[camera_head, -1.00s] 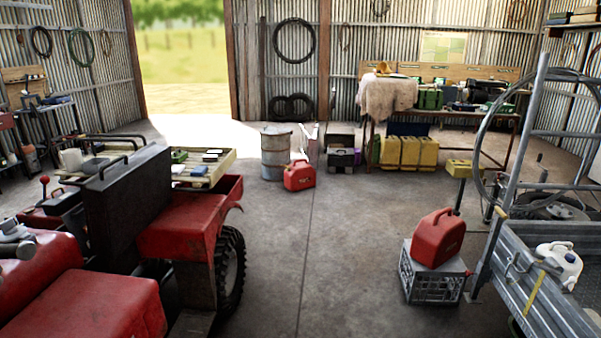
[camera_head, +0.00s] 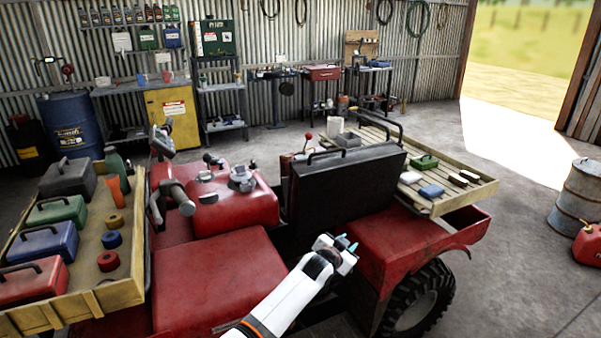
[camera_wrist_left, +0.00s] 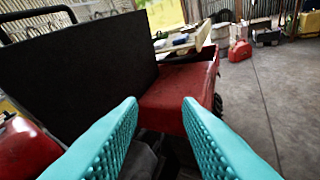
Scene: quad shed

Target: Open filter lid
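A large black upright panel (camera_head: 345,190) with a handle along its top edge stands on the red quad (camera_head: 215,275). I cannot tell whether this panel is the filter lid. My left gripper (camera_head: 346,243) is in front of the panel's lower part, above the quad's side. In the left wrist view its two teal fingers (camera_wrist_left: 160,103) are apart with nothing between them. The black panel (camera_wrist_left: 75,75) fills the upper left there, with a red fender (camera_wrist_left: 178,95) beyond the fingers. My right gripper is not in view.
A wooden front rack (camera_head: 120,290) carries several toolboxes and tape rolls. A rear rack (camera_head: 455,190) holds small boxes. A blue drum (camera_head: 75,130) and shelves line the back wall. Floor to the right is clear up to a metal drum (camera_head: 580,190) and red can (camera_head: 588,245).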

